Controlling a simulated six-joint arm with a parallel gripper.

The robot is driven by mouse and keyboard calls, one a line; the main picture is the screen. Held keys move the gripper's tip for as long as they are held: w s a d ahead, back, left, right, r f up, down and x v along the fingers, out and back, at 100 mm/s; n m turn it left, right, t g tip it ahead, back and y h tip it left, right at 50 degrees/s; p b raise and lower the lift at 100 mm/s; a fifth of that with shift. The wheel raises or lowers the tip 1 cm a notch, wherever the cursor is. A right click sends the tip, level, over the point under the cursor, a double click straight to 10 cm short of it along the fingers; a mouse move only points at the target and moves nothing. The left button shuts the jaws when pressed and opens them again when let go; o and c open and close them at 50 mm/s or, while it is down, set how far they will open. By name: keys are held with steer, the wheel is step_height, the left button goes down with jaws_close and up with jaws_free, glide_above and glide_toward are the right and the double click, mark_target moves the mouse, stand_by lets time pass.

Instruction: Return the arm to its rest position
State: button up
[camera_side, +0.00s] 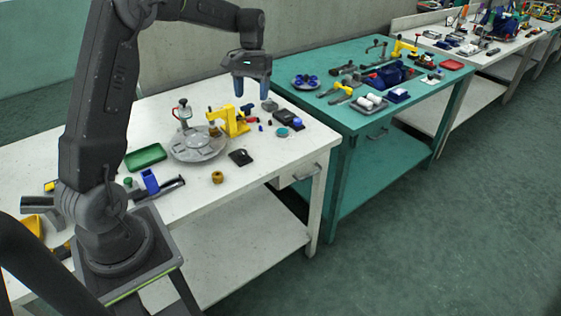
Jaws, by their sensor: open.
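My gripper (252,88) hangs from my bent arm above the far right part of the white bench (250,180), its two blue fingers pointing down. The fingers are apart with nothing between them. Below and to the left of it in the picture, a yellow fixture (233,121) stands at the right of a round grey plate (197,146). A small device with a red part and a dark knob (184,112) stands on the plate's far side. My gripper appears clear of these things, though its exact height is hard to judge.
A green tray (146,156), a blue block (150,181), a brass-coloured ring (217,177) and a black square piece (240,157) lie on the bench. Dark and teal parts (284,132) lie at its right. A teal table (330,118) with several tools stands beyond.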

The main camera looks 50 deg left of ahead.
steer(key=s+d+r+m+t+y, duration=0.1)
steer(key=s+d+r, duration=0.2)
steer(key=d+r, duration=0.15)
steer(key=s+d+r+m+t, duration=0.1)
steer(key=s+d+r, duration=0.15)
steer(key=d, duration=0.25)
steer(key=s+d+m+t, duration=0.5)
steer(key=s+d, duration=0.7)
steer(key=s, duration=0.4)
steer(key=shift+s+y, duration=0.3)
steer(key=shift+s, duration=0.1)
